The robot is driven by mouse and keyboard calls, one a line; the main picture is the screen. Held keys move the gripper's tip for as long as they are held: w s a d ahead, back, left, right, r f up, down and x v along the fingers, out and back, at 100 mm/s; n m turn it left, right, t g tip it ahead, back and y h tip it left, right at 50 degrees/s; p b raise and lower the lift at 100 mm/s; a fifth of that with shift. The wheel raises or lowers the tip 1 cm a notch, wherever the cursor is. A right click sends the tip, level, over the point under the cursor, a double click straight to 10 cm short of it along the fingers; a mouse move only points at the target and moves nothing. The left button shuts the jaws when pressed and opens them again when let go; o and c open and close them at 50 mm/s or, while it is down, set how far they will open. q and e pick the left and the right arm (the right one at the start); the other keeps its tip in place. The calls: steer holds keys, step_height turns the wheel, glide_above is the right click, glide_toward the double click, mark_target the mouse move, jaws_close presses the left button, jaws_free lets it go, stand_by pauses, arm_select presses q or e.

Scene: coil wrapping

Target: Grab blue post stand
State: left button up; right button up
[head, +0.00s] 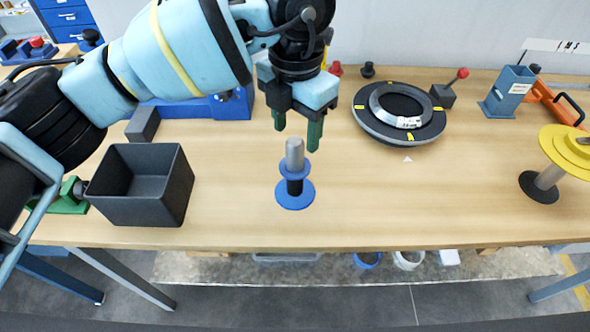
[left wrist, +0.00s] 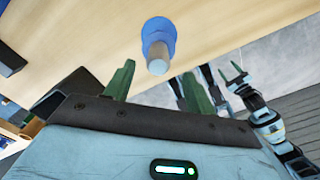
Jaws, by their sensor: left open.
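The blue post stand (head: 295,196) stands upright on the table in the head view, with a blue round base, a blue upper flange, a black middle and a grey metal top. My left gripper (head: 296,133) is open just above it, its green fingers pointing down near the post's top. In the left wrist view the post stand (left wrist: 158,36) shows beyond the open left fingers (left wrist: 156,85), with its grey top toward me and nothing gripped. What seems to be my right gripper (left wrist: 233,74) shows small at the right of that view, its opening unclear.
A black open bin (head: 142,212) stands to the left of the post stand. A black ring fixture (head: 375,125) lies behind to the right. A yellow-disc stand (head: 545,180) is at the far right.

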mark_target(296, 141)
arm_select(q)
steer(key=shift+w+f, duration=0.15)
steer(key=shift+f, duration=1.35)
step_height(296, 141, down, 4)
steer(key=shift+a+f, duration=0.1)
arm_select(e)
steer(key=shift+w+r, duration=0.4)
steer(key=shift+w, duration=0.3)
arm_select(q)
steer(key=c, duration=0.9)
steer(key=shift+c, duration=0.4)
arm_select(e)
steer(key=shift+s+f, duration=0.1)
steer(key=shift+s, duration=0.4)
